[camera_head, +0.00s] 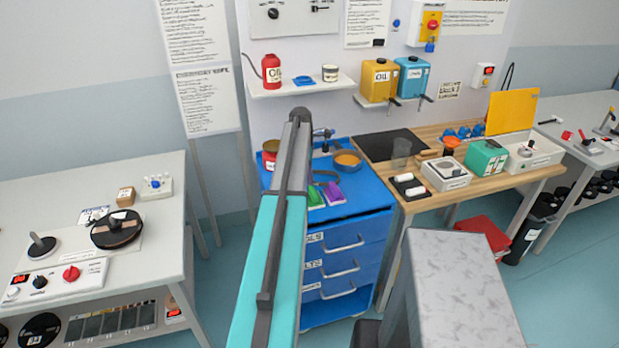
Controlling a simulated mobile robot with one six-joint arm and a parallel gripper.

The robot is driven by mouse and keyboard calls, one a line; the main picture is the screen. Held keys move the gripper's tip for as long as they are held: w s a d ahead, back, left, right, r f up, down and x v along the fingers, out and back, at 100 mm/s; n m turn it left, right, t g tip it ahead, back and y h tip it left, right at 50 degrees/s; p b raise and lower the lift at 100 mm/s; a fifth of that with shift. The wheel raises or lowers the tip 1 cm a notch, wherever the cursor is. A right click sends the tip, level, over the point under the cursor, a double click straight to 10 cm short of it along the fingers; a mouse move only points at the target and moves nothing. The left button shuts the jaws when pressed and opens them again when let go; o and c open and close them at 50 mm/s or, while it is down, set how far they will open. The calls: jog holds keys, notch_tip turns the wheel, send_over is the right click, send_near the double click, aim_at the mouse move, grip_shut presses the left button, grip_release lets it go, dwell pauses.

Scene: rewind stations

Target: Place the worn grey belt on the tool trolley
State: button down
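The blue tool trolley (347,212) stands in the middle, with labelled drawers in front. A thin grey curved band (326,174), which looks like the worn grey belt, shows on its top beside my arm. Part of the band is hidden, and I cannot tell whether it lies flat or is held. My teal and dark grey arm rises across the view in front of the trolley's left side. A small dark part (323,134) shows just past the arm's far end, above the trolley's back edge. It may be my gripper, but its fingers cannot be made out.
A green pack (315,198), a purple pack (333,193), an orange bowl (347,160) and a red tin (269,158) are on the trolley. A wooden bench (480,180) adjoins it on the right. A grey table (160,245) with a black reel (116,230) stands left.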

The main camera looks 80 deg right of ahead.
jog(key=shift+f, duration=0.2)
jog(key=shift+f, duration=0.15)
jog(key=c, duration=1.9)
grip_release()
jog(key=shift+c, duration=0.2)
jog(key=shift+r, duration=0.25)
notch_tip(320, 180, up, 12)
jog(key=w+b, duration=0.1)
jog(key=b, duration=0.3)
jog(key=shift+w+f, duration=0.15)
jog(key=shift+w, duration=0.05)
